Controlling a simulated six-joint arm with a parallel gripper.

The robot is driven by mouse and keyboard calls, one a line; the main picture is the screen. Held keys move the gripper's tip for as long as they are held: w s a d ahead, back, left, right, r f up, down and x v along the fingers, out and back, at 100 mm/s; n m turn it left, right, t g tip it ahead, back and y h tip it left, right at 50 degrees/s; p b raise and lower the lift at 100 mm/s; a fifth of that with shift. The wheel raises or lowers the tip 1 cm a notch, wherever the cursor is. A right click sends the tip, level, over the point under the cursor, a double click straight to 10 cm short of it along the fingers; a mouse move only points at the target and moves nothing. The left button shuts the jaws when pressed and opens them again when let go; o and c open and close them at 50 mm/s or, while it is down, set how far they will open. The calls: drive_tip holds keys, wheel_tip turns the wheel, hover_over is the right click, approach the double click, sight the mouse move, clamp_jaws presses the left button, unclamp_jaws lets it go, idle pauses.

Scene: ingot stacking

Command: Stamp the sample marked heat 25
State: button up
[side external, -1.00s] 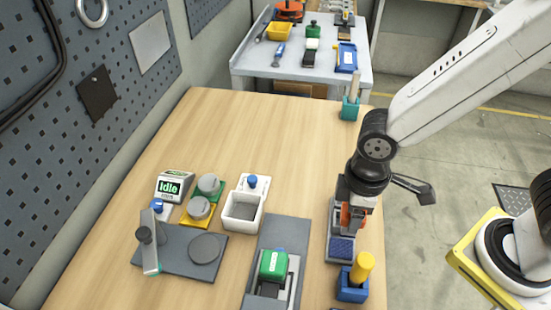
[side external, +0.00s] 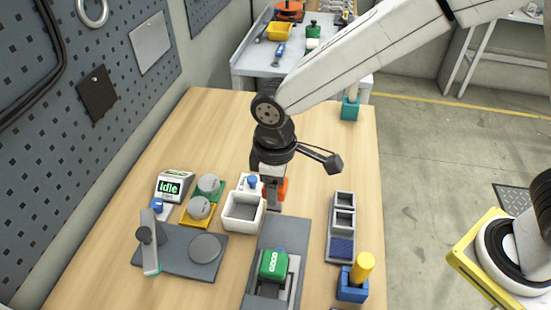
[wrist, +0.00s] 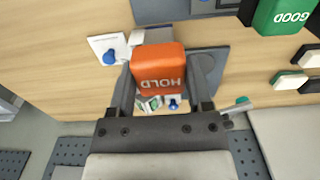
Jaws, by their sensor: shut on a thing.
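My gripper (side external: 273,203) is shut on the orange HOLD stamp (wrist: 158,68), its lettering upside down in the wrist view. In the side view the orange stamp (side external: 283,187) is partly hidden by the fingers, just right of the white open box (side external: 229,224). Two round grey pieces, which may be samples, sit on a green pad (side external: 209,184) and a yellow pad (side external: 199,208). No heat number is readable. The green GOOD stamp (side external: 272,265) stands in a grey holder. The stamp rack (side external: 333,218) at the right has two empty slots and a dark blue pad (side external: 341,247).
A display (side external: 174,186) reads "Idle". In front of it, a grey plate (side external: 180,259) carries a lever arm (side external: 149,245) and a round grey disc (side external: 205,248). A blue holder (side external: 352,288) with a yellow cylinder stands at front right.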

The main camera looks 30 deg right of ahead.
drive_tip(key=w+a, duration=1.2)
drive_tip(key=w, duration=0.2)
drive_tip(key=shift+f, duration=0.3)
drive_tip(key=shift+w+f, duration=0.1)
hover_over(198, 206)
drive_tip(key=shift+f, duration=2.9)
drive_tip(key=shift+f, duration=0.5)
wheel_tip(198, 206, up, 7)
idle(1.1)
idle(0.7)
